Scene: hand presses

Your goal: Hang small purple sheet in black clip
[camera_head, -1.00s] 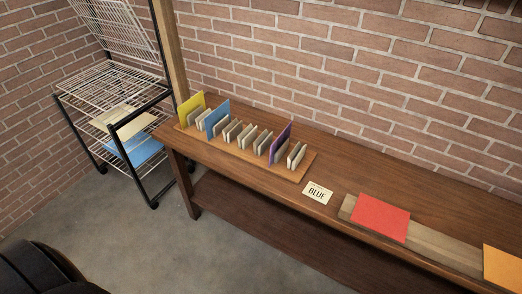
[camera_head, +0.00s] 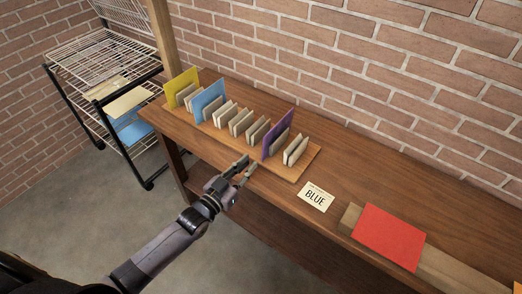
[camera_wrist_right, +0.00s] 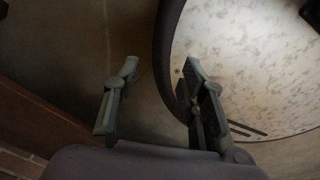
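A small purple sheet (camera_head: 276,138) stands upright in a slot near the right end of a wooden rack on the table. My left gripper (camera_head: 246,168) is in front of the rack, a little left of and nearer than the purple sheet, with its fingers apart and nothing between them. My right gripper (camera_wrist_right: 158,98) shows in the right wrist view with its two fingers well apart and empty, above the floor. I see no black clip in these views.
The rack (camera_head: 306,166) also holds a yellow sheet (camera_head: 184,85) and a blue sheet (camera_head: 209,100). A "BLUE" card (camera_head: 316,197) and a red sheet (camera_head: 390,237) lie to the right on the wooden table (camera_head: 345,160). A wire drying rack (camera_head: 105,65) stands at the left.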

